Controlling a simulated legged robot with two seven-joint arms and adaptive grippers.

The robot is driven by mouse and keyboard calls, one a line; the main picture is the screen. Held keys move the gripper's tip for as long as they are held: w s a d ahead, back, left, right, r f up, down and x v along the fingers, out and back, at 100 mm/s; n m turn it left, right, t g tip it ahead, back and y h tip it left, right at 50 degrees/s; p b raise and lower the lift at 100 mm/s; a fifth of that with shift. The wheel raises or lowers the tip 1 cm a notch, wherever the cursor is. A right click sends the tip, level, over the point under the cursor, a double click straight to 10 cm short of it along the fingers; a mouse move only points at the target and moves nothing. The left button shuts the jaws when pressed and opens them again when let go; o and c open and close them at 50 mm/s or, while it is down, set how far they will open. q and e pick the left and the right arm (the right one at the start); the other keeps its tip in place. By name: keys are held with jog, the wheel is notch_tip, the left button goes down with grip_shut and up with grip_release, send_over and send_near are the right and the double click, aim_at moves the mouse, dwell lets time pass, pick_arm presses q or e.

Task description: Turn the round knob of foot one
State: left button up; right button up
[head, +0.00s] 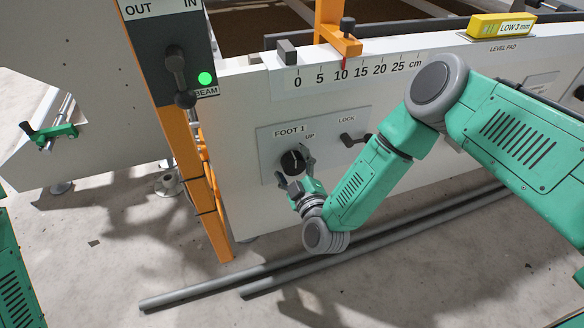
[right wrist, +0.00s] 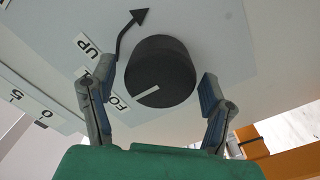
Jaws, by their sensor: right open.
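The round black knob (head: 292,162) of foot one sits on a grey panel (head: 268,142) labelled FOOT 1 and UP. In the right wrist view the knob (right wrist: 160,76) shows large, with a white pointer line on its face and a curved arrow beside it on the panel. My right gripper (head: 293,172) is at the knob in the head view. In the right wrist view its two fingers (right wrist: 155,88) are spread, one on each side of the knob, with gaps between fingers and knob. My left gripper is not in view; only green parts of my left arm show at the left edge.
A lock lever (head: 354,139) is right of the knob. A BEAM box (head: 172,62) with a lever and green light stands upper left. A ruler scale (head: 345,77) runs above. A yellow level (head: 501,25) rests upper right. Grey pipes (head: 210,288) lie on the floor.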

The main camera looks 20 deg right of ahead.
jog(key=shift+w, duration=0.25)
jog(key=c, duration=1.2)
jog(key=shift+o, duration=0.2)
jog(key=shift+m, duration=0.3)
